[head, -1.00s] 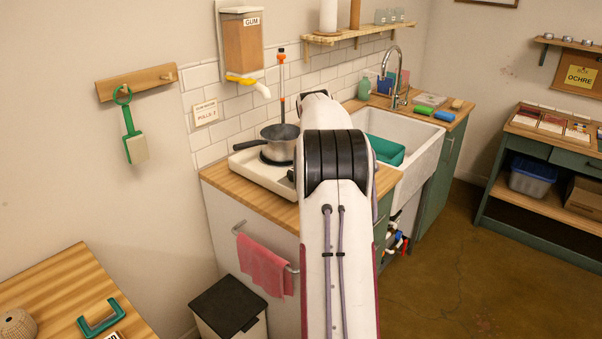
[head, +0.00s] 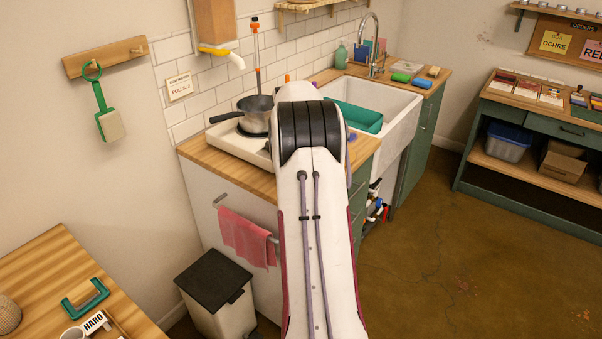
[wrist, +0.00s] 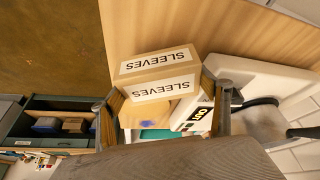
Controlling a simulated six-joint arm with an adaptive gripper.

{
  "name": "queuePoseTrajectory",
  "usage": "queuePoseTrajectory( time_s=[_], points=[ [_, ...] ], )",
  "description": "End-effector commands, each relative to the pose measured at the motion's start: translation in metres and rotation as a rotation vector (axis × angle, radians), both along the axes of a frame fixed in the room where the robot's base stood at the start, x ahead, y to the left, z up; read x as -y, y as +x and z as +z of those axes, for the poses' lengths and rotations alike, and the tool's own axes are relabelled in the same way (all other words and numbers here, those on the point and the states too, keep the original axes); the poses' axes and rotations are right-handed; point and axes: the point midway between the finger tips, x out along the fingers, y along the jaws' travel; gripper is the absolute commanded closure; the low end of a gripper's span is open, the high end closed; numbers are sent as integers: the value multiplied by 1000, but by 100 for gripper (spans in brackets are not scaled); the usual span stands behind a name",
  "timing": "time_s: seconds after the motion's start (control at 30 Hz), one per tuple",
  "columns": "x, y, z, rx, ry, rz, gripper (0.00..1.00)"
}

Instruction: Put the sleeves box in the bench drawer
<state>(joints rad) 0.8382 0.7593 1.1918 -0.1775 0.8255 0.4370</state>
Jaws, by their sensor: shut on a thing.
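The sleeves box (wrist: 157,78) is a tan carton with white labels reading SLEEVES, seen in the wrist view. My gripper (wrist: 165,108) is shut on it, with one finger at each side of the box. In the head view my arm hides the gripper and the box. The bench (head: 490,180) stands at the right of the head view, across the floor from my arm. Its green drawer front (head: 565,133) has a dark handle and looks shut. Part of the bench also shows at the left of the wrist view.
A wooden counter holds a hob with a saucepan (head: 257,112), beside a white sink (head: 398,110). A bin (head: 215,290) and a pink towel (head: 247,238) are left of my arm. The brown floor (head: 440,260) between is clear.

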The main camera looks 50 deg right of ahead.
Motion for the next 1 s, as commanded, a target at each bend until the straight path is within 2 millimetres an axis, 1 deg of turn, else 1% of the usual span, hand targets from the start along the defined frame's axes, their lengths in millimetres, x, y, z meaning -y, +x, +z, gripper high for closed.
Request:
queuePoseTrajectory(
  time_s=[0.17, 0.4, 0.5, 1.0],
  points=[
    [0, 0, -4, 0, 0, 0, 52],
    [0, 0, -28, -2, 0, 1, 52],
    [0, 0, -35, 0, 0, 1, 52],
    [0, 0, -40, 0, 0, 0, 52]
  ],
)
